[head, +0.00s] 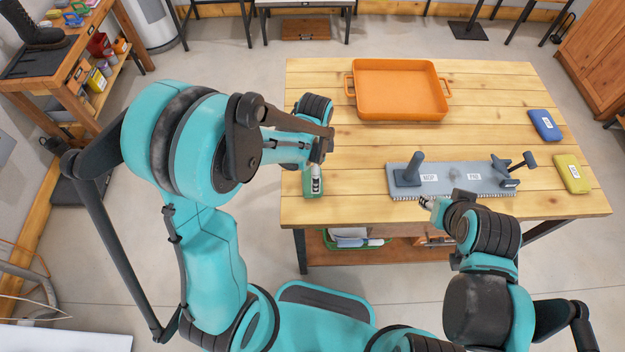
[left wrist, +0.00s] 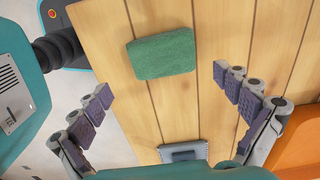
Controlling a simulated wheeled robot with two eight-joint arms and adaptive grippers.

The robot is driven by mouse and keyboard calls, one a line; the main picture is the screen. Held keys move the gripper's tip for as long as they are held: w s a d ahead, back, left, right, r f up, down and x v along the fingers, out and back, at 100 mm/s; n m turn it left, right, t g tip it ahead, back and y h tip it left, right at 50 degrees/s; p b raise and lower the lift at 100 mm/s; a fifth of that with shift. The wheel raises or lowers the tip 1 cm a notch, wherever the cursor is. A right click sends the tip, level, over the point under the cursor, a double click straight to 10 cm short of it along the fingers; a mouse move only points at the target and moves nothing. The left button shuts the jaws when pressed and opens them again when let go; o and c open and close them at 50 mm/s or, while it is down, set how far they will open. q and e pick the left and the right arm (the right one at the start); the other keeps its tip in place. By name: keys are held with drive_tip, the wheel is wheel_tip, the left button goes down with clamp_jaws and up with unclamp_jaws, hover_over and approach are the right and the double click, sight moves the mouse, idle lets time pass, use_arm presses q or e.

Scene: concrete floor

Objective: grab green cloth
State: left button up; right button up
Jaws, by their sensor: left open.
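The green cloth (left wrist: 161,54) lies flat on the wooden table as a thick rectangular pad in the left wrist view. In the head view the green cloth (head: 308,188) shows near the table's left front corner, partly hidden by my left arm, with a white label on it. My left gripper (left wrist: 165,86) is open and empty, its two fingers spread wide, with the cloth ahead between their lines. In the head view my left gripper (head: 320,150) is above the table's left edge. My right gripper (head: 428,203) is by the front edge; its fingers are too small to read.
An orange tray (head: 400,64) stands at the back of the wooden table (head: 340,150). A grey board (head: 450,182) with labels and dark handled tools lies at the front. A blue cloth (head: 545,125) and a yellow cloth (head: 573,174) lie at the right. The table's middle is clear.

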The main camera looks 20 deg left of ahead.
use_arm(q)
drive_tip(key=f, duration=0.2)
drive_tip(key=f+b, duration=0.1)
drive_tip(key=f, duration=0.3)
drive_tip(key=shift+w+a+b, duration=0.2)
drive_tip(key=shift+a+b, duration=0.05)
drive_tip(key=shift+b, duration=0.15)
drive_tip(key=c, duration=1)
